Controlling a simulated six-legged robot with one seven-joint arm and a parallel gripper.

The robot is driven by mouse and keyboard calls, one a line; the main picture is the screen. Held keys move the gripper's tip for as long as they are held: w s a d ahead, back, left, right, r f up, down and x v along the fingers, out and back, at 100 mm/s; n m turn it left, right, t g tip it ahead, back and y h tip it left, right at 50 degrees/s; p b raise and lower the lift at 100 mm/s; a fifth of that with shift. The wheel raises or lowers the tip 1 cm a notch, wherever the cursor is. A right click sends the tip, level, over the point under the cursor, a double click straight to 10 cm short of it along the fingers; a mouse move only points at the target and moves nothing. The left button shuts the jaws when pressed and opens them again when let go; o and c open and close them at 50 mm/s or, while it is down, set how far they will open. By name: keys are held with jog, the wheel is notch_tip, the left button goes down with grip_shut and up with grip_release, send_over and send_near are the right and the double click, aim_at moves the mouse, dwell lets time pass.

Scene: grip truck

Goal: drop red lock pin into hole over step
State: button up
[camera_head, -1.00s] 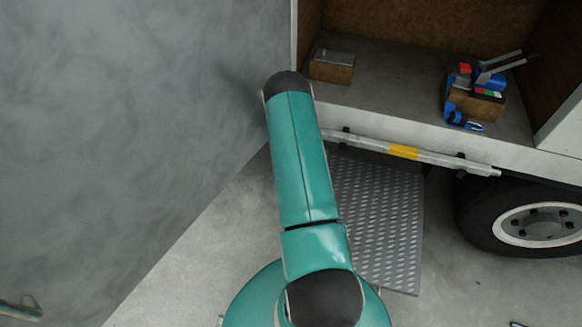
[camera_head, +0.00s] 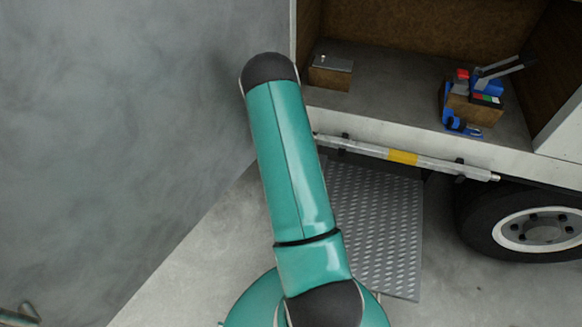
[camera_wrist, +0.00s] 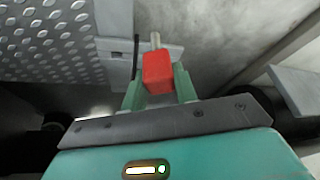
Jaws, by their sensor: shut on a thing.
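The red lock pin (camera_wrist: 157,72) has a red block-shaped head and a bare metal shank (camera_wrist: 155,41) pointing up in the wrist view. My gripper (camera_wrist: 159,78) is shut on the red head, with one green finger on each side. The grey treadplate step (camera_wrist: 45,40) is at upper left in the wrist view and below the cargo bed in the head view (camera_head: 372,225). A pale grey bracket (camera_wrist: 116,48) lies beside the step, close to the shank in the picture. I cannot make out the hole or whether the shank touches anything. The head view does not show my gripper.
A grey bar with a yellow band (camera_head: 402,157) runs along the bed edge above the step. Boxes (camera_head: 330,73) and blue clamps (camera_head: 462,124) sit on the bed. A wheel (camera_head: 535,225) is at right. A large grey panel (camera_head: 120,130) fills the left.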

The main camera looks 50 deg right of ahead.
jog(key=s+a, duration=0.6)
jog(key=s, duration=0.2)
jog(key=shift+w+d+r, duration=0.1)
jog(key=shift+r, duration=2.7)
jog(key=shift+w, duration=0.1)
